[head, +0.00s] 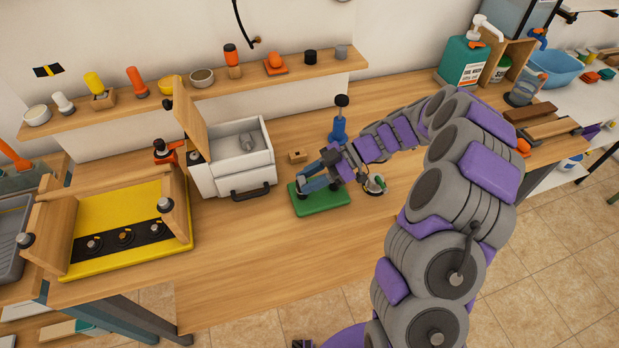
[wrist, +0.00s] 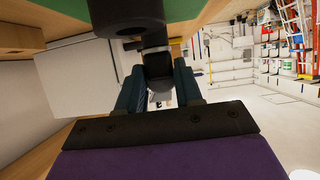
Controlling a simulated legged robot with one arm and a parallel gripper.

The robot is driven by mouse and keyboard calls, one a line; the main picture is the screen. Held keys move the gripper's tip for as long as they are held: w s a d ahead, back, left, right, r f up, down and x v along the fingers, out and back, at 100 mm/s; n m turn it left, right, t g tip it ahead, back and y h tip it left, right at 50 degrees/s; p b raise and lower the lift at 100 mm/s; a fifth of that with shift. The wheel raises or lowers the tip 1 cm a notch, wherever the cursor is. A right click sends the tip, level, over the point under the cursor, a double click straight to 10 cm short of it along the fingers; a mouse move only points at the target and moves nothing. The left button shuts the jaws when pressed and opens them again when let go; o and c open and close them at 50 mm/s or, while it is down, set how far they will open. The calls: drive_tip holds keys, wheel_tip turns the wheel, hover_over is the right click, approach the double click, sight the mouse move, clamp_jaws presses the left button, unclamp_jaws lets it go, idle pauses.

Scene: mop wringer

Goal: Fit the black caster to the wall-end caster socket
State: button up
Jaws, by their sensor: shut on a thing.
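My gripper (head: 304,188) is low over the green mat (head: 325,203), left of the blue stand. In the wrist view its two blue fingers (wrist: 159,80) are closed on a black part, the black caster (wrist: 156,62), which lies between them with a dark round piece toward the top. In the head view the caster is mostly hidden by the fingers. I cannot tell which place is the wall-end caster socket.
A white box (head: 232,180) with an open wooden lid and black handle stands between the wringer and the mat. A blue stand (head: 339,124) and small wooden block (head: 297,156) are behind the mat. The wooden bench front (head: 270,245) is clear. A shelf (head: 200,95) holds small items.

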drive_tip(key=o, duration=1.1)
drive_tip(key=shift+f, duration=0.1)
drive_tip(key=p+v, duration=0.3)
drive_tip(key=v, duration=1.4)
drive_tip(key=shift+d, duration=0.25)
drive_tip(key=shift+a, duration=0.1)
drive_tip(key=s+a+r+m+g+h, duration=0.1)
drive_tip(key=s+a+r+m+h, duration=0.3)
drive_tip(key=s, duration=0.4)
drive_tip(key=s+a+r+m+h, duration=0.2)
drive_tip(key=s+a+r+m, duration=0.2)
drive_tip(key=s+a+r, duration=0.35)
drive_tip(key=s+d+f+m+t+h, duration=0.1)
drive_tip(key=s+d+m+h, duration=0.1)
drive_tip(key=s, duration=0.5)
drive_tip(key=s+d+f+m+t+h, duration=0.1)
drive_tip(key=s+d+f+m+h, duration=0.1)
drive_tip(key=s+m, duration=0.4)
drive_tip(key=s+d+f+m+h, duration=0.1)
drive_tip(key=s+d+m, duration=0.3)
drive_tip(key=s, duration=0.4)
drive_tip(key=shift+s+d+f+m+t+h, duration=0.3)
drive_tip(key=shift+d+m+t+h, duration=0.1)
drive_tip(key=shift+m+h, duration=0.25)
